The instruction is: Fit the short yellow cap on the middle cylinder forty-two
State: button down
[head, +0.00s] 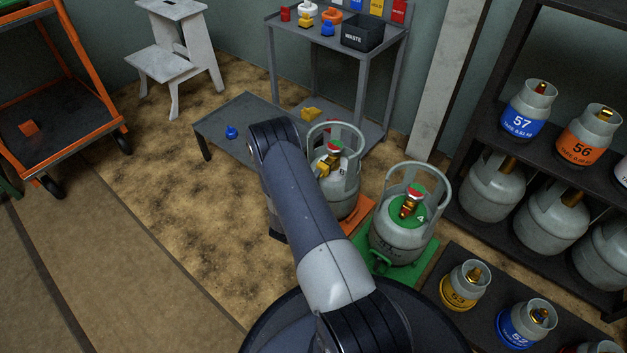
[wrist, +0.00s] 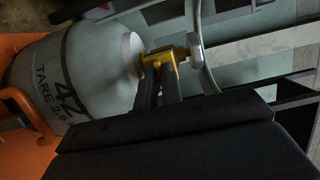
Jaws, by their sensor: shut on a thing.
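The middle cylinder forty-two (head: 346,190) is grey with a collar guard and stands upright on an orange scale. In the wrist view cylinder forty-two (wrist: 75,75) lies sideways in the picture, its number partly readable. The short yellow cap (head: 322,169) is at the side of its valve, and it also shows in the wrist view (wrist: 158,58). My gripper (wrist: 161,72) is shut on the cap, its dark fingers reaching inside the guard. The cap appears against the brass valve outlet; I cannot tell if it is seated. In the head view my arm hides most of the gripper.
A green-labelled cylinder (head: 400,232) stands close on the right. A blue cap (head: 231,132) and another yellow piece (head: 311,114) lie on grey surfaces behind. A waste bin (head: 362,34) sits on the back table. Small cylinders (head: 465,287) stand front right. Open floor lies left.

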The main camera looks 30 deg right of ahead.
jog(key=shift+w+d, duration=0.15)
jog(key=shift+d, duration=0.2)
jog(key=c, duration=1.5)
grip_release()
jog(key=p+v, duration=0.3)
jog(key=v, duration=0.8)
jog(key=shift+d, duration=0.15)
jog(key=b+x, duration=0.2)
jog(key=x, duration=0.7)
jog(key=shift+w+d+b, duration=0.2)
jog(key=shift+w+b, duration=0.15)
jog(key=shift+b, duration=0.05)
